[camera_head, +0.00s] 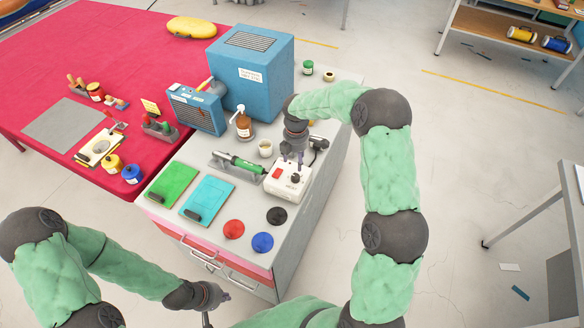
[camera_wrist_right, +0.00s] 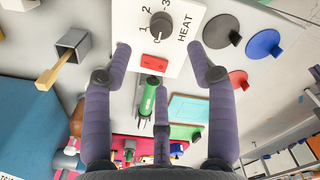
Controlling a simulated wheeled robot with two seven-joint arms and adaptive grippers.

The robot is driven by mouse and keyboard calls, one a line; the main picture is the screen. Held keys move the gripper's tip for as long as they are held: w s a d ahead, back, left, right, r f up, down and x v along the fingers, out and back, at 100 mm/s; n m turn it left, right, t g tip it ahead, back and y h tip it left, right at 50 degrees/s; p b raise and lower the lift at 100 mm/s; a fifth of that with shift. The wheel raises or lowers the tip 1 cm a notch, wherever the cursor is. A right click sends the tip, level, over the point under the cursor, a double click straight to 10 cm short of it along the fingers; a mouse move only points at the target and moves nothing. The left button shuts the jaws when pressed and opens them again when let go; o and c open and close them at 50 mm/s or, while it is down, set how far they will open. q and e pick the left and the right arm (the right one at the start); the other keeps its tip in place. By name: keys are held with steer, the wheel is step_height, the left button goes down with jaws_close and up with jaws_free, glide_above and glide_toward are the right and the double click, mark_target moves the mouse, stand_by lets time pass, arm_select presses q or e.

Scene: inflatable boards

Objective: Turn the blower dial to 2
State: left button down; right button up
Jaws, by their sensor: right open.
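The white blower control box (camera_head: 287,181) sits on the grey cabinet top, with a red switch (camera_wrist_right: 154,62) and a round dark dial (camera_wrist_right: 161,25).
A green-handled blower (camera_head: 243,163) lies in a holder left of the box. Black (camera_head: 277,215), blue (camera_head: 262,242) and red (camera_head: 234,229) discs lie in front. A blue machine (camera_head: 257,75) stands behind.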

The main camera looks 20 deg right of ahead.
mark_target(295, 176)
step_height(295, 176, down, 9)
steer(key=shift+s+f, duration=0.15)
steer(key=shift+f, duration=0.4)
steer(key=c, duration=1.1)
